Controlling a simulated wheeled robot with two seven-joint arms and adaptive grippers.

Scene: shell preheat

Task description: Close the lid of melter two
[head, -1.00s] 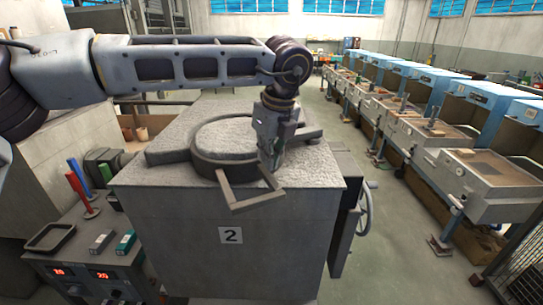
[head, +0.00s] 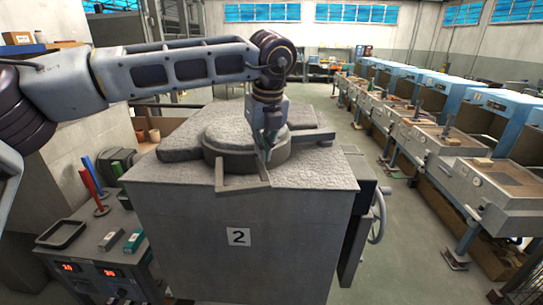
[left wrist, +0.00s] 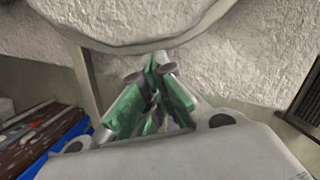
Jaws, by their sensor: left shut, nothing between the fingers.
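Melter two (head: 185,225) is a large grey block with a number 2 label on its front. Its round lid (head: 228,137), with a rough pale top and dark rim, lies about flat on the top face. A square-cornered handle (head: 243,188) sticks out over the front edge. My left gripper (head: 267,153) points down at the lid's front right, its fingers shut and empty. In the left wrist view the green fingertips (left wrist: 152,68) are together close to the lid's curved rim (left wrist: 130,46). I cannot tell whether they touch it. My right gripper is not in view.
A handwheel (head: 377,217) is on the melter's right side. A control box (head: 92,272) with red displays, a black tray (head: 62,233) and coloured tools stands at the left. A row of benches with blue hoods (head: 435,95) runs along the right, beyond open floor.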

